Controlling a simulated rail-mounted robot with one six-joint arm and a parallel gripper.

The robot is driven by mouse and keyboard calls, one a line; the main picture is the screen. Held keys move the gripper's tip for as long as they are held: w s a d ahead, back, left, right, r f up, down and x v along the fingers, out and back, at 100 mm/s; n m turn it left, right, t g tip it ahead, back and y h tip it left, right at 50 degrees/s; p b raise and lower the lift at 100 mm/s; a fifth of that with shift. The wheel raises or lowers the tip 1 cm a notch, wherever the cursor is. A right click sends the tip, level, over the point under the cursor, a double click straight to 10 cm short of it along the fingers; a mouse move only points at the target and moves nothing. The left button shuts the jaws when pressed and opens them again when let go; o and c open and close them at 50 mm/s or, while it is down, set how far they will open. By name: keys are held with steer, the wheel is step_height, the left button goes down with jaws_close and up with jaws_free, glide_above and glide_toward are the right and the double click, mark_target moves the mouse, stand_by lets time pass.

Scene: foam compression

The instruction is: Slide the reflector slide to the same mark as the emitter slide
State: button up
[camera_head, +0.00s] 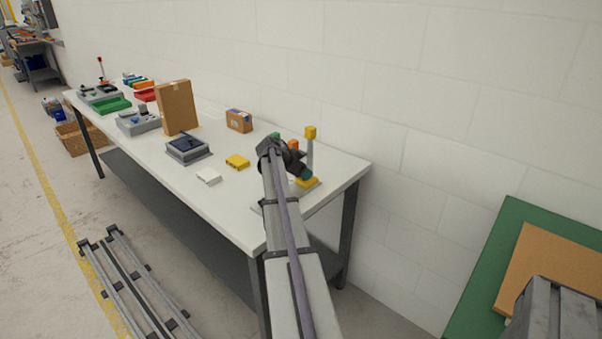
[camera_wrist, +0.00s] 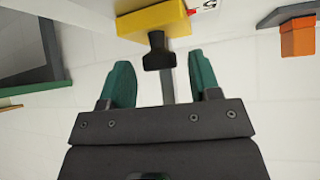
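A yellow block (camera_wrist: 152,20) with a black T-shaped knob (camera_wrist: 158,50) is at the top middle of the wrist view, with a grey bar behind the knob. My gripper (camera_wrist: 160,62) is open. Its two green fingertips stand left and right of the knob's lower end, with gaps on both sides. An orange block (camera_wrist: 297,38) is at the right. In the head view my gripper (camera_head: 300,176) is at the bench's near right end, by a yellow piece (camera_head: 308,182). A yellow-topped post (camera_head: 310,132) and an orange piece (camera_head: 293,145) stand behind it. I cannot tell which is emitter or reflector; no scale marks are readable.
The wall is close behind. The near front of the table is clear.

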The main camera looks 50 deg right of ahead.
jaws_close()
steer(key=shift+w+a, duration=0.1)
steer(key=shift+a, duration=1.45)
steer(key=shift+o, duration=0.5)
jaws_free()
steer(key=shift+r, duration=0.1)
steer(key=p+v, duration=0.7)
steer(key=v, duration=0.3)
steer(key=shift+a+r+p, duration=0.25)
steer(key=shift+p, duration=0.05)
